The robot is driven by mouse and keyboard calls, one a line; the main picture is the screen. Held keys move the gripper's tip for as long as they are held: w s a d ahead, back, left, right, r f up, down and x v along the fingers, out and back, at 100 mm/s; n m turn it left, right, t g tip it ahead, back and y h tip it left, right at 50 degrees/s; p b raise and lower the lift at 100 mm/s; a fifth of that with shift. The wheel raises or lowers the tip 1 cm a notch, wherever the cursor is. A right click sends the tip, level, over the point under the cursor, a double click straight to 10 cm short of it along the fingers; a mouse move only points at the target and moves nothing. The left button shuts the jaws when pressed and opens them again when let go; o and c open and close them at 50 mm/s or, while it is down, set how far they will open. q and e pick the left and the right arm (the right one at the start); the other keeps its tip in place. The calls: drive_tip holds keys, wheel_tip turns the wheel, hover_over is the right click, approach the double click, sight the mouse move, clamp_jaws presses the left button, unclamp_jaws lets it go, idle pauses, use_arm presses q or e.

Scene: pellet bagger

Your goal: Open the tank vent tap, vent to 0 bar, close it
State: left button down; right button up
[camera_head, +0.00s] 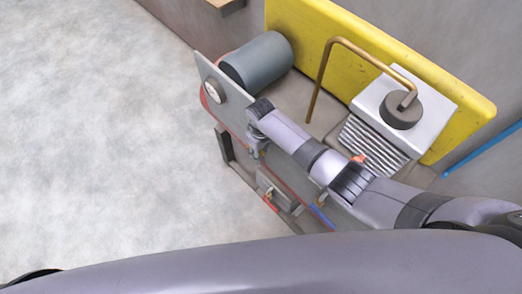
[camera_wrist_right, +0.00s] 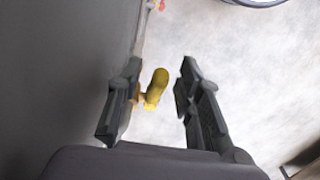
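A yellow tap handle (camera_wrist_right: 155,88) shows in the right wrist view, between the two fingers of my right gripper (camera_wrist_right: 160,72). The fingers stand apart with visible gaps to either side of the handle; it is nearer the left finger. In the head view my right gripper (camera_head: 258,148) is at the front side of the compressor, just below a round white gauge (camera_head: 215,91). The gauge reading is too small to make out. The tap is hidden there by my arm. My left gripper is not in view.
A grey motor cylinder (camera_head: 258,61), a bent copper pipe (camera_head: 345,42) and a finned block (camera_head: 375,145) sit on the machine before a yellow panel (camera_head: 440,82). A small box (camera_head: 277,190) sits lower down. The floor (camera_head: 100,140) at left is clear.

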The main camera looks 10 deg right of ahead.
drive_tip(key=shift+c, duration=0.5)
clamp_jaws()
